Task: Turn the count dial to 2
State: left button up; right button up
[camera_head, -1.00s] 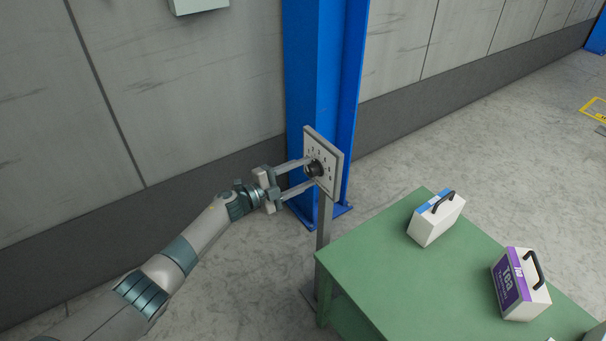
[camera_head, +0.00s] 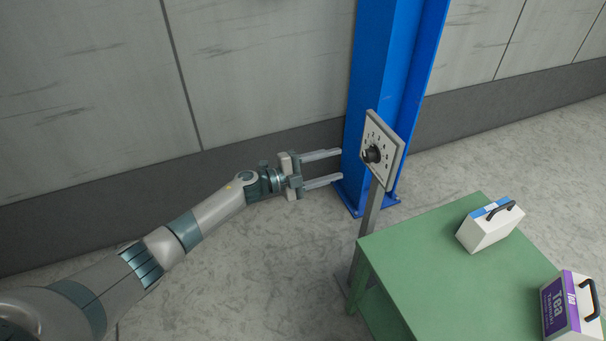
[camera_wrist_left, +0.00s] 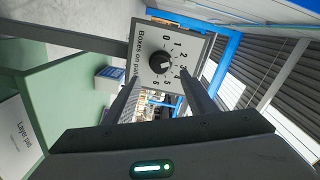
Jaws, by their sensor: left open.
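The count dial (camera_head: 372,154) is a black round knob on a pale square plate (camera_head: 391,150), held up by a grey post. In the left wrist view the dial (camera_wrist_left: 161,64) has numbers from 0 to 6 around it and the words "Boxes on pallet" beside it. I cannot tell for sure which number its pointer marks. My left gripper (camera_head: 341,165) is open and empty, to the left of the dial and apart from it. In the left wrist view its two fingers (camera_wrist_left: 158,77) point toward the plate, with the knob between their lines. My right gripper is not in view.
A green table (camera_head: 440,260) stands right of the post, bearing a white and blue case (camera_head: 487,231) and a purple and white tea case (camera_head: 570,310). A blue column (camera_head: 383,90) rises behind the plate. A grey wall (camera_head: 260,70) runs along the back.

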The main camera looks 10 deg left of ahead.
pick_arm(q)
jog(key=b+v, duration=0.1)
jog(key=v, duration=0.7)
jog(key=shift+a+b, duration=0.15)
jog(key=shift+b, duration=0.2)
jog(key=shift+s+f, duration=0.1)
jog(key=shift+f, duration=0.05)
